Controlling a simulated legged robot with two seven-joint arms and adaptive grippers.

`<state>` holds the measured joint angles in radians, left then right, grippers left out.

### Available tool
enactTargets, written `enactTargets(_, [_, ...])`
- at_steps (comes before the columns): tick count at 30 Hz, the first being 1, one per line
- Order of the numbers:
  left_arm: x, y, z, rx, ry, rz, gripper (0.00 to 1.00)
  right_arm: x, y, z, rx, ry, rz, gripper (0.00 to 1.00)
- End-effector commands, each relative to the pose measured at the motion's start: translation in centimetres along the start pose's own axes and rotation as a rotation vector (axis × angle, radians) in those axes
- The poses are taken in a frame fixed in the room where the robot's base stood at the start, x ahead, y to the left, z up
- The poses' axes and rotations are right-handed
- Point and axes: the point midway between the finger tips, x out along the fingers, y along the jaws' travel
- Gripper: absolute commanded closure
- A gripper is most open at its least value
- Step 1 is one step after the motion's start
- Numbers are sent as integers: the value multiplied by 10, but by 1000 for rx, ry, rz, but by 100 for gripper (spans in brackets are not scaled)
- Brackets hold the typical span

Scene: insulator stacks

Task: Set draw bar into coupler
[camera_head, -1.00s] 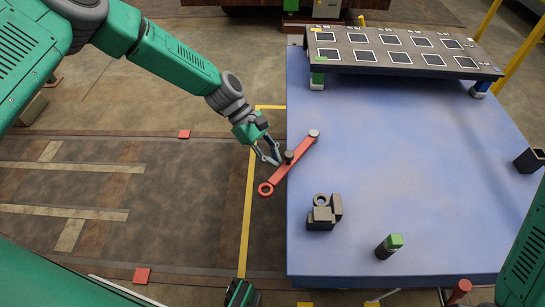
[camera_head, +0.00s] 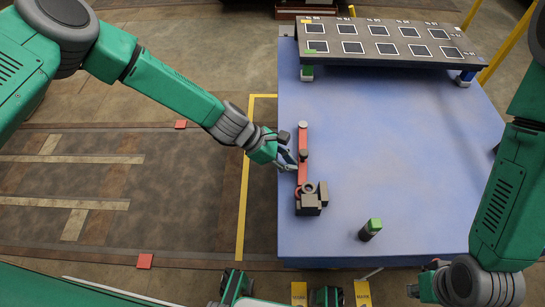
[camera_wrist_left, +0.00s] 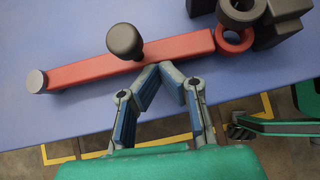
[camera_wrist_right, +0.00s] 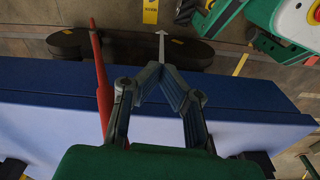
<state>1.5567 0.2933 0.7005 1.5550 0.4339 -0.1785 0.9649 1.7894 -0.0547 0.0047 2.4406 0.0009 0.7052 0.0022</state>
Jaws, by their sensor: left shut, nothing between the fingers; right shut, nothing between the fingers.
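The red draw bar (camera_head: 303,165) lies along the left edge of the blue table, its ring end at the dark coupler block (camera_head: 313,203). In the left wrist view the bar (camera_wrist_left: 180,47) carries a dark knob (camera_wrist_left: 125,40), and its red ring (camera_wrist_left: 233,42) sits against the coupler (camera_wrist_left: 285,30). Whether the ring is fully inside is unclear. My left gripper (camera_head: 293,160) is shut and empty, its tips at the bar's side near the knob (camera_wrist_left: 163,68). My right gripper (camera_wrist_right: 160,68) is shut and empty near the table's front edge.
A black-and-green pin (camera_head: 371,230) stands on the table right of the coupler. A dark raised panel with white-framed squares (camera_head: 380,40) spans the back. A thin red rod (camera_wrist_right: 101,80) rises beside my right gripper. The table's middle (camera_head: 400,140) is clear.

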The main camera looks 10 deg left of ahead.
Motion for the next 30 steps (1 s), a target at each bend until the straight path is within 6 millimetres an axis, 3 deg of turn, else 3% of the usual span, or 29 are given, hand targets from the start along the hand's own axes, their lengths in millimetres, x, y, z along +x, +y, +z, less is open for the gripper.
enactTargets(14, [13,-1,14,14,0,-11,100,-2,0,0,0,-1,0,100])
enactTargets(30, [8,-2,8,14,0,-13,100,-5,0,0,0,0,0,100])
